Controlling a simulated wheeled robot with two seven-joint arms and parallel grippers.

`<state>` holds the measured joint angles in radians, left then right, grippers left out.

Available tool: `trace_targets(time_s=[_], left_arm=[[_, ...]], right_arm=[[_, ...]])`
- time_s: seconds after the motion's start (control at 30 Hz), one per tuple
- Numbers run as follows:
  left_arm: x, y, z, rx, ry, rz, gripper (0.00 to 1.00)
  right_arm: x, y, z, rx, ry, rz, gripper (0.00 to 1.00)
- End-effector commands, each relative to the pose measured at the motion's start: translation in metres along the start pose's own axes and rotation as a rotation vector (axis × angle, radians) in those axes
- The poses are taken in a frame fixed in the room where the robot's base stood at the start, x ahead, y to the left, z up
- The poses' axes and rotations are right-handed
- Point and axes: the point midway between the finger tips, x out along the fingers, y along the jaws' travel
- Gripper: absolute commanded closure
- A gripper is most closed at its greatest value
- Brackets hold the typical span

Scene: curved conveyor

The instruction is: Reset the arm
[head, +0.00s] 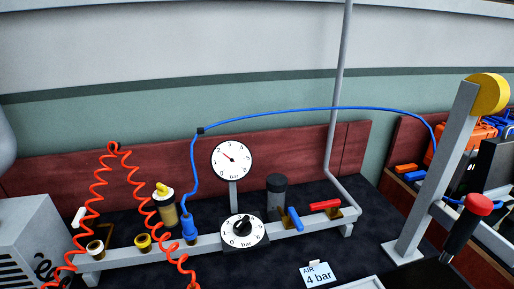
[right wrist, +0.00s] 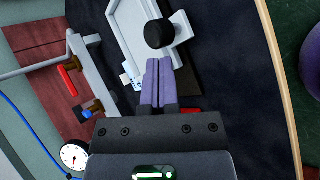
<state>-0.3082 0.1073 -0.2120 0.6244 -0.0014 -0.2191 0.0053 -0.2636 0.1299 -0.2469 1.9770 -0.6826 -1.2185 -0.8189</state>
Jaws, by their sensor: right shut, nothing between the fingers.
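My right gripper (right wrist: 159,64) shows in the right wrist view, with its two purple fingers pressed together and nothing between them. Its tips point at a pale grey frame (right wrist: 122,24) with a round black knob (right wrist: 160,34). I cannot tell how high the tips are above it. Neither gripper shows in the head view, and my left gripper is in no view.
A pressure rail (head: 207,241) carries a gauge (head: 232,160), a dial (head: 242,231) and blue and red levers. Coiled red hose (head: 142,201) hangs left. A grey post (head: 434,170) stands right, near a red-topped black handle (head: 467,226).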

Motion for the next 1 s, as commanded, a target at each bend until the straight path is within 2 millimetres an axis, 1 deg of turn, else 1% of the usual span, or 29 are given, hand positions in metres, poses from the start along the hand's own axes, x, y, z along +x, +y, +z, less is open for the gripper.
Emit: trace_targets(time_s=[0.03, 0.1, 0.2, 0.27, 0.3, 0.37, 0.4, 0.43, 0.5, 0.57, 0.67, 0.77, 0.87, 0.97, 1.0], left_arm=[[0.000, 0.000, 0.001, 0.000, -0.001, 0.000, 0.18], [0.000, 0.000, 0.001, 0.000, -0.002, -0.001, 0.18], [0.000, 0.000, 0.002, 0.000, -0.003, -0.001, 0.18], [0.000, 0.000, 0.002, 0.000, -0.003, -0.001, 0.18], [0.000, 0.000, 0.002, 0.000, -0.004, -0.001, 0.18], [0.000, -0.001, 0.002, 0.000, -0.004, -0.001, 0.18], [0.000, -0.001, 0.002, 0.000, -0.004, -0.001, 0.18], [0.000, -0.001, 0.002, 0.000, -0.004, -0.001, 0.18], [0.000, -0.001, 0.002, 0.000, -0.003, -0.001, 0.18], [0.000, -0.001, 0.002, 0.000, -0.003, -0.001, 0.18], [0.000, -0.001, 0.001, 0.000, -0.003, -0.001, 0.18], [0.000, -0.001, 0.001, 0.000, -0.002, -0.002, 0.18], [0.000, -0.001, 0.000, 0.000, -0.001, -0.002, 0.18], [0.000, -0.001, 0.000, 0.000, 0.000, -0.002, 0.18], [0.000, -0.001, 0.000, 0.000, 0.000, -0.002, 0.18]], right_arm=[[-0.010, -0.014, 0.003, 0.156, 0.030, -0.081, 1.00], [-0.026, -0.031, 0.005, 0.380, 0.063, -0.204, 1.00], [-0.052, -0.051, 0.006, 0.649, 0.088, -0.371, 1.00], [-0.067, -0.060, 0.006, 0.784, 0.092, -0.466, 1.00], [-0.078, -0.065, 0.006, 0.865, 0.092, -0.527, 1.00], [-0.095, -0.071, 0.006, 0.977, 0.087, -0.616, 1.00], [-0.106, -0.075, 0.006, 1.045, 0.081, -0.677, 1.00], [-0.112, -0.078, 0.005, 1.085, 0.074, -0.716, 1.00], [-0.095, -0.089, -0.002, 1.069, 0.064, -0.714, 1.00], [-0.084, -0.099, -0.007, 1.063, 0.058, -0.718, 1.00], [-0.066, -0.117, -0.015, 1.052, 0.047, -0.726, 1.00], [-0.047, -0.140, -0.021, 1.041, 0.035, -0.736, 1.00], [-0.028, -0.167, -0.026, 1.028, 0.021, -0.747, 1.00], [-0.009, -0.202, -0.028, 1.013, 0.004, -0.759, 1.00], [-0.002, -0.219, -0.027, 1.005, -0.006, -0.766, 1.00]])
